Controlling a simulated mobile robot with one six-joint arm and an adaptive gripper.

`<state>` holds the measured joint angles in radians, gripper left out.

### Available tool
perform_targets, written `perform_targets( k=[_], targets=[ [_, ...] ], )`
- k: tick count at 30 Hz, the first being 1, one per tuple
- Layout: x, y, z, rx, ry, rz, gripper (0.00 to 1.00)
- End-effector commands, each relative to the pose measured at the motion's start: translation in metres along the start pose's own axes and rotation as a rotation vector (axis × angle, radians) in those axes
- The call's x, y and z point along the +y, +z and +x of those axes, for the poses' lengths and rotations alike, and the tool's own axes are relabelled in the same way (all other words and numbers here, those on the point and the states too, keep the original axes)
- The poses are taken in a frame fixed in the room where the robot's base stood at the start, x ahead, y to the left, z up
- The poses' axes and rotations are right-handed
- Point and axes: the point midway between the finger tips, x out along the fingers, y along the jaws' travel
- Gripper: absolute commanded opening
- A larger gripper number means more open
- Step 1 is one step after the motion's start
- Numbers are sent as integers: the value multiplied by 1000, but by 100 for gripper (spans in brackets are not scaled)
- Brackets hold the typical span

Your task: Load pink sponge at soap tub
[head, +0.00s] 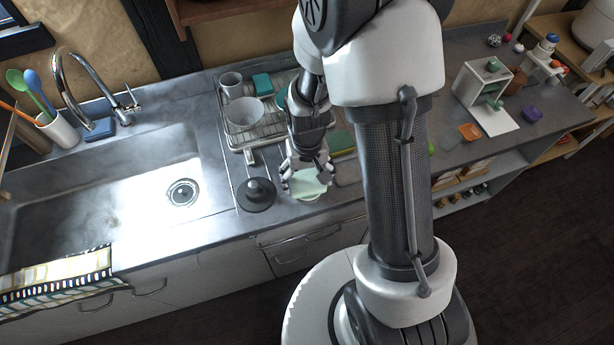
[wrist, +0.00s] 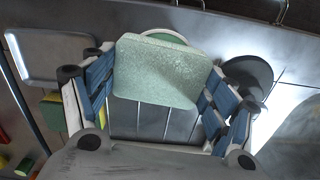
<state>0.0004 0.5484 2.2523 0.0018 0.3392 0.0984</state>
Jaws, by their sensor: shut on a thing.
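My gripper (head: 306,170) is shut on a pale green, speckled sponge (wrist: 157,72), which sits flat between its two fingers in the wrist view. I see no pink sponge in either view. A round tub with a pale rim and green inside (wrist: 167,35) shows just behind the sponge in the wrist view, mostly hidden by it. In the head view this tub (head: 306,194) stands on the counter right below my gripper. I cannot tell whether the sponge touches the tub.
A black round object with a knob (head: 257,194) stands close left of the tub. The sink (head: 120,205) lies further left. A dish rack (head: 250,135) with a bowl (head: 244,112) is behind. A grey tray (wrist: 55,57) and a green-yellow sponge (wrist: 52,110) lie on the other side.

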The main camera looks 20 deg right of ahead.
Motion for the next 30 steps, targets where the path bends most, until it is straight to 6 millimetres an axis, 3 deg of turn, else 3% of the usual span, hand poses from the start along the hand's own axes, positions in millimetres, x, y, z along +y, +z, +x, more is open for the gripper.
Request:
perform_targets(
  k=[8, 30],
  targets=[
    [0, 1, -1, -4, 0, 0, 59],
    [0, 0, -60, 0, 0, 0, 59]
  ],
)
